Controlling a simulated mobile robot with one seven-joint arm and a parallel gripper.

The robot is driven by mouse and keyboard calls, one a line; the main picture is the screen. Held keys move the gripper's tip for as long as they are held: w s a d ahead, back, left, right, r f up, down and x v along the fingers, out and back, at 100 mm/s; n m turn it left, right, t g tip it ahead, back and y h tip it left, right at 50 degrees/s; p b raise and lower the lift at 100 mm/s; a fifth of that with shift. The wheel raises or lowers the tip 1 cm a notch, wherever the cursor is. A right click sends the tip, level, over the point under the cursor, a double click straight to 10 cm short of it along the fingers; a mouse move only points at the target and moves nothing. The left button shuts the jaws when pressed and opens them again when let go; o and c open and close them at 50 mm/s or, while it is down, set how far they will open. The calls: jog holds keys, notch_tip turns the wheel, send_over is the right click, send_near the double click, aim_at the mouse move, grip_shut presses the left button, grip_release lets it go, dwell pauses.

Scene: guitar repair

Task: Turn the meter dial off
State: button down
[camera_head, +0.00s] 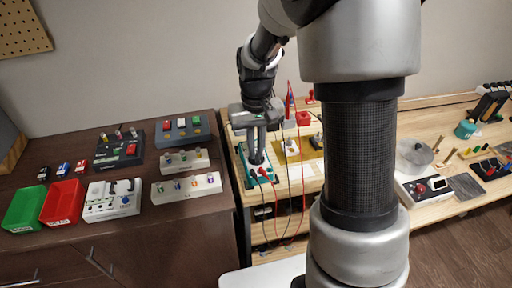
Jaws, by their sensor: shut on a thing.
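The meter (244,152) is a teal-edged device lying on the light wooden bench, left of my arm. My gripper (257,160) points down over it. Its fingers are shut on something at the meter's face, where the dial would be. The fingers hide the dial, so its setting cannot be read. Red and dark leads (270,186) run from the meter's lower end and hang over the bench's front edge.
A dark cabinet at left holds a green bin (24,207), a red bin (62,203) and several pedals. A yellow-based block (317,143) and a red item (303,118) stand right of the meter. My arm hides the bench's middle.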

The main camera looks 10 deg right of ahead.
aim_at(256, 154)
jog(key=c, duration=1.8)
grip_release()
jog(key=shift+c, duration=0.2)
jog(key=shift+r, duration=0.1)
notch_tip(256, 154, up, 17)
jog(key=p, duration=0.2)
jog(key=shift+r, duration=0.15)
jog(key=shift+p, duration=0.3)
jog(key=s+r+t+p, duration=0.5)
jog(key=s+r+p, duration=0.4)
jog(key=s+r, duration=0.4)
jog(key=s, duration=0.5)
jog(key=shift+s+t, duration=0.3)
jog(key=shift+s, duration=0.1)
